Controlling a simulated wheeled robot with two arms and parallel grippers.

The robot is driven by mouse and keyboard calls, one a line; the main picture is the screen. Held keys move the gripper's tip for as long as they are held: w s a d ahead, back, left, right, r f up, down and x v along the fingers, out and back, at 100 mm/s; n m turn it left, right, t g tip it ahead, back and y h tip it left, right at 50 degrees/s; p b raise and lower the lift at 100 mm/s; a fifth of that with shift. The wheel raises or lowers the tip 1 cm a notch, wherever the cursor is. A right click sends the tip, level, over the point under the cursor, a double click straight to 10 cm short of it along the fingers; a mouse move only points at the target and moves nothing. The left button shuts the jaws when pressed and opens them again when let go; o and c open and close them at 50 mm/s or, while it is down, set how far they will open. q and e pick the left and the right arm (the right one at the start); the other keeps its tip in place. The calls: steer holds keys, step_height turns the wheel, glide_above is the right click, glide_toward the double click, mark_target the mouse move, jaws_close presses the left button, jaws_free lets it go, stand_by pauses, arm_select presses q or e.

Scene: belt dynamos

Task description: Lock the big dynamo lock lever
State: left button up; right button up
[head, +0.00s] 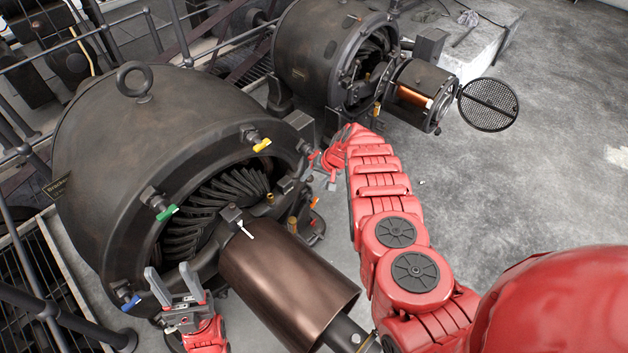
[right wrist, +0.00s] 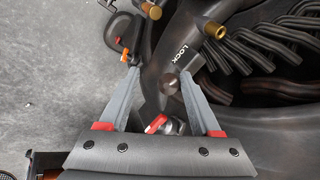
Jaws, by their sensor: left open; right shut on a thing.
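The big dynamo (head: 120,140) fills the left of the head view, its open face turned toward the brown cylinder. In the right wrist view, a dark round knob (right wrist: 169,84), apparently the lock lever's end, sits beside the word LOCK on the dynamo's frame. My right gripper (right wrist: 159,72) has its fingers on either side of this knob and is shut on it; exact contact is hard to see. In the head view my right gripper (head: 312,172) is small at the dynamo's right rim. My left gripper (head: 170,275) is open and empty by the lower rim.
Yellow (head: 262,145), green (head: 167,211) and blue (head: 132,303) handles stand along the rim. A red handle (right wrist: 155,124) lies between my right fingers, nearer the palm. A second dynamo (head: 315,55) is behind. Grey floor (head: 540,170) is clear at right.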

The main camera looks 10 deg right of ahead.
steer(key=p+v, duration=0.6)
steer(key=v, duration=1.1)
steer(key=shift+r+p, duration=0.2)
steer(key=shift+p, duration=0.2)
steer(key=shift+d, duration=0.1)
